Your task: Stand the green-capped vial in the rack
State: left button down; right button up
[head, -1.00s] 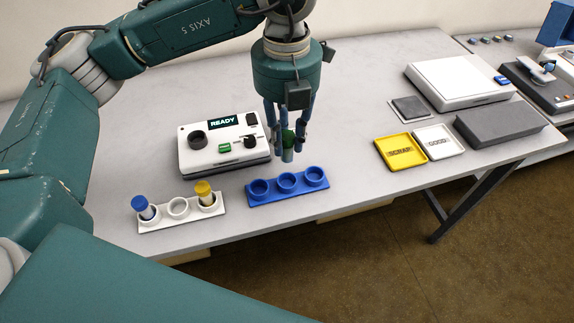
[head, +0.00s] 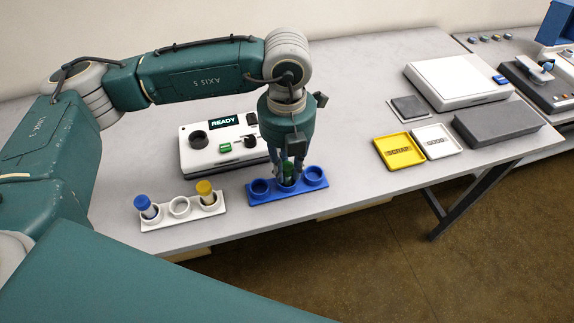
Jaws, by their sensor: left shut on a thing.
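The green-capped vial (head: 287,170) is between the fingers of my left gripper (head: 288,178), which is shut on it. The gripper points down over the middle hole of the blue rack (head: 273,197). The vial's lower part is at the middle hole and is partly hidden by the fingers; I cannot tell how deep it sits. The rack's left and right holes are empty. A white rack (head: 161,221) to the left holds a blue-capped vial (head: 144,204) and a yellow-capped vial (head: 206,191), with its middle hole empty. My right gripper is not in view.
A white device (head: 195,161) with a READY display stands just behind the blue rack, close to my left gripper. A yellow SCRAP tray (head: 385,165), a white GOOD tray (head: 424,153) and a grey block (head: 528,122) lie to the right. The table's front edge is close before the racks.

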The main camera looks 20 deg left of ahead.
aim_at(287, 166)
pick_arm(q)
jog(key=shift+f, duration=0.25)
jog(key=c, duration=1.5)
grip_release()
jog(key=shift+r, duration=0.1)
jog(key=shift+r, duration=0.1)
jog(key=shift+r+p, duration=0.25)
jog(key=shift+p, duration=0.1)
jog(key=shift+r+b, duration=0.35)
jog(key=shift+b, duration=0.05)
notch_tip(287, 166, up, 11)
jog(key=shift+b, duration=0.9)
